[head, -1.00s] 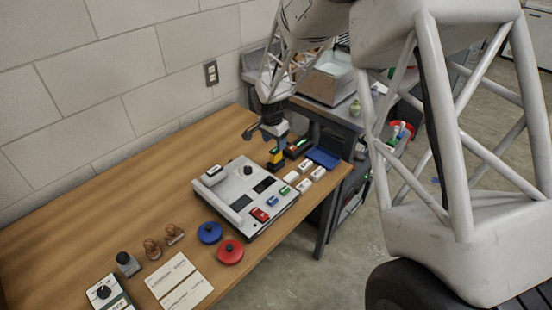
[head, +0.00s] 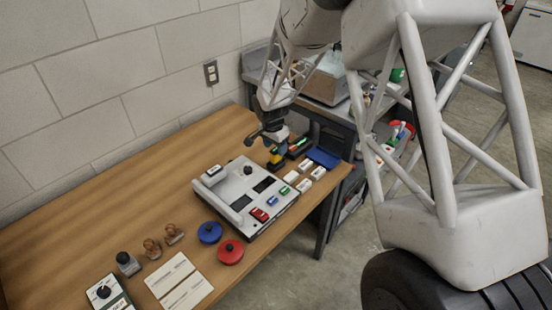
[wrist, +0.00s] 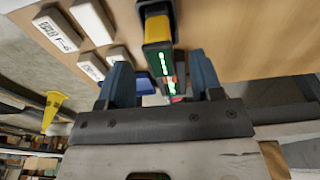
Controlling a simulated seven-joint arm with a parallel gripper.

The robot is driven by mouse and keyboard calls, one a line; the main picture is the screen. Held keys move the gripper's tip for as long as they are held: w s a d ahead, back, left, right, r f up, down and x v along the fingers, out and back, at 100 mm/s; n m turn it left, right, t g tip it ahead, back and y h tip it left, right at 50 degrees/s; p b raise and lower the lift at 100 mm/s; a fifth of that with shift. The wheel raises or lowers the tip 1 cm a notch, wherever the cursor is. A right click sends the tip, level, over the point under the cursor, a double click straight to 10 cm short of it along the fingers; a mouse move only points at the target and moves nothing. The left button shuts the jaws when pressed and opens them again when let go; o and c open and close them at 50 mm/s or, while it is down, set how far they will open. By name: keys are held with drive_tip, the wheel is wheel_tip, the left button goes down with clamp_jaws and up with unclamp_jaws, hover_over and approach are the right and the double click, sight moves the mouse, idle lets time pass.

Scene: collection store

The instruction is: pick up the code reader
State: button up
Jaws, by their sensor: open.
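A yellow and black upright device (head: 274,162), apparently the code reader, stands on the wooden table behind the grey console. In the wrist view its yellow and dark body (wrist: 157,28) shows at the top centre. A dark piece with lit green characters (wrist: 166,66) shows just below it; I cannot tell whether it is the same device. My gripper (head: 269,137) is above and close by the device, partly covering it in the head view. In the wrist view my gripper (wrist: 161,76) is open, its blue-grey fingers on either side of the dark piece. Contact cannot be made out.
The grey console (head: 240,197) is in front. Several white labelled blocks (head: 305,185) and a blue tray (head: 323,156) stand to the right, near the table edge. A dark device with coloured lights (head: 299,146) lies close behind.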

sight(276, 158)
drive_tip(key=shift+w+d+f, duration=0.15)
drive_tip(key=shift+f, duration=1.1)
drive_tip(key=shift+w+d+f, duration=0.1)
drive_tip(key=shift+f, duration=1.15)
drive_tip(key=c, duration=1)
